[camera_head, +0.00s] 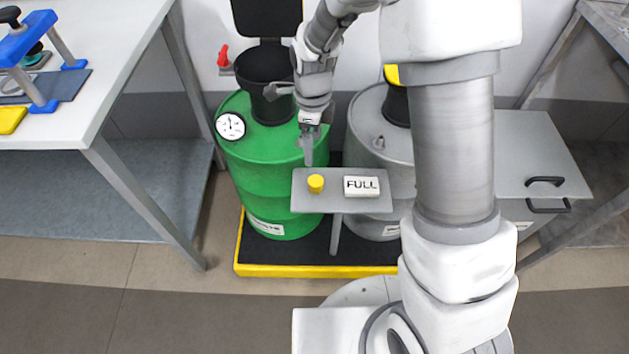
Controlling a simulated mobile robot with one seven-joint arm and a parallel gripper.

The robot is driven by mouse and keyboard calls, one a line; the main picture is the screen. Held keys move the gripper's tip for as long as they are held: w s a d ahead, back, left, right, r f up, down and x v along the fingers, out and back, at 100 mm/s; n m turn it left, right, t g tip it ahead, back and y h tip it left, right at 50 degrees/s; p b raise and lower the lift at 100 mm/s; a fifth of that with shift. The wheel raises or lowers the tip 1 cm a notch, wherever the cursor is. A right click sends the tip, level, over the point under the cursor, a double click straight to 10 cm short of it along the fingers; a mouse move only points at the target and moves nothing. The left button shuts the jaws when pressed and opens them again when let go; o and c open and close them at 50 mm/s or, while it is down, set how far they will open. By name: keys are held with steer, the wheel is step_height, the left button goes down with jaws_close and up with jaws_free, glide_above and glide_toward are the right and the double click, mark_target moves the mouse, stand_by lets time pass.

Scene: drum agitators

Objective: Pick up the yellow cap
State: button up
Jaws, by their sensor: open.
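The yellow cap (316,183) is a small round piece standing on the left part of a small grey shelf (340,205). A white block marked FULL (361,187) stands to its right on the same shelf. My gripper (308,158) points down just above and slightly left of the cap in the picture, in front of the green drum. It is open with nothing seen between its fingers. The fingers overlap from this angle, and the exact height over the shelf cannot be told.
A green drum (255,180) with a black funnel and a round gauge (230,125) stands behind the shelf. A grey drum (370,140) is to its right, partly hidden by my arm. Both stand on a yellow-edged black platform (290,270). A white table (90,60) is at left.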

mark_target(314, 179)
step_height(314, 179, down, 9)
steer(key=shift+b, duration=1.15)
steer(key=shift+s+d+f+b, duration=0.15)
steer(key=shift+f+b, duration=0.4)
steer(key=shift+f, duration=0.8)
steer(key=shift+s+a+f+b, duration=0.15)
steer(key=shift+f+b, duration=0.35)
steer(key=shift+f, duration=0.8)
steer(key=shift+d, duration=0.1)
steer(key=shift+c, duration=0.3)
jaws_close()
steer(key=shift+r, duration=0.15)
step_height(314, 179, up, 4)
steer(key=shift+r+p, duration=0.15)
steer(key=shift+p, duration=0.8)
steer(key=s+d+r+p, duration=0.2)
steer(key=d+r, duration=0.4)
steer(key=d, duration=0.5)
steer(key=shift+s+r+p, duration=0.25)
steer(key=shift+s+p, duration=0.15)
steer(key=shift+s, duration=0.35)
